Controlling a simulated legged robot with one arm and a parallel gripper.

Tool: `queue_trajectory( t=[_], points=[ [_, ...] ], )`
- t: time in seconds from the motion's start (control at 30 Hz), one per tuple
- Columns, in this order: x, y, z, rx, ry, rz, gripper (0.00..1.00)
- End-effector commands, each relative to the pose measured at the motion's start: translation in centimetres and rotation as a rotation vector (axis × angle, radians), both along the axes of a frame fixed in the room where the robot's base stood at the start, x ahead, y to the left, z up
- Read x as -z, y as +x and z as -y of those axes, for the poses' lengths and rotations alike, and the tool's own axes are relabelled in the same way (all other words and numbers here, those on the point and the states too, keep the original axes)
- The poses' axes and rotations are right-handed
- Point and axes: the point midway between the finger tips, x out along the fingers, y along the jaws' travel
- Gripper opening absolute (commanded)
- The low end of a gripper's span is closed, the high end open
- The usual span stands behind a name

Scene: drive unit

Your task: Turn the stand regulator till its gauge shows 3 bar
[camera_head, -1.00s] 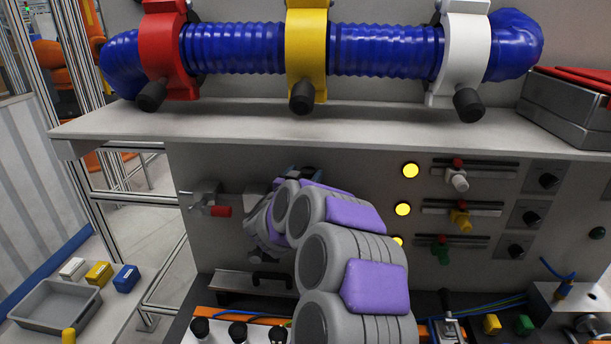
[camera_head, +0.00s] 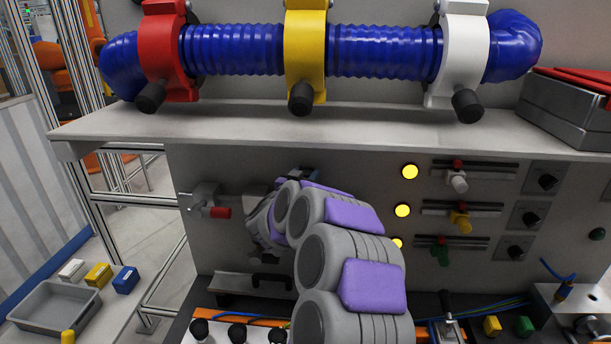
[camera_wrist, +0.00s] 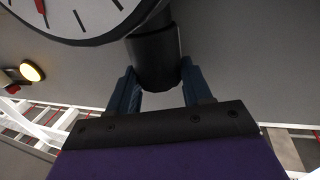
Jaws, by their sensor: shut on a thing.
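In the wrist view the black regulator knob (camera_wrist: 155,58) sits between the two blue-grey fingers of my gripper (camera_wrist: 157,72), which is shut on it. The regulator's round gauge (camera_wrist: 80,12) is right above, cut off by the top edge. It has a white face, black ticks and a red needle near the upper left of the visible part. The numbers are out of view, so I cannot read the pressure. In the head view my arm hides the knob, the gauge and most of the gripper at the grey panel.
A pipe valve with a red handle (camera_head: 219,212) is left of my arm on the panel. Sliders with white (camera_head: 457,182) and yellow (camera_head: 461,222) knobs are to the right. The shelf (camera_head: 300,128) overhangs above. A grey tray (camera_head: 55,306) stands at lower left.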

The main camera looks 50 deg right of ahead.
Motion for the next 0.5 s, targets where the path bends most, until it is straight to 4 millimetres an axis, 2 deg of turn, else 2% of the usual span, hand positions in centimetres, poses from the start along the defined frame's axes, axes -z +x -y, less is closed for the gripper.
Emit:
queue_trajectory(
  t=[0.27,0.5],
  points=[
    [0.09,-0.02,0.00,-0.016,0.000,0.000,0.19],
    [0.32,-0.21,0.15,-0.097,-0.002,-0.002,0.19]
  ],
)
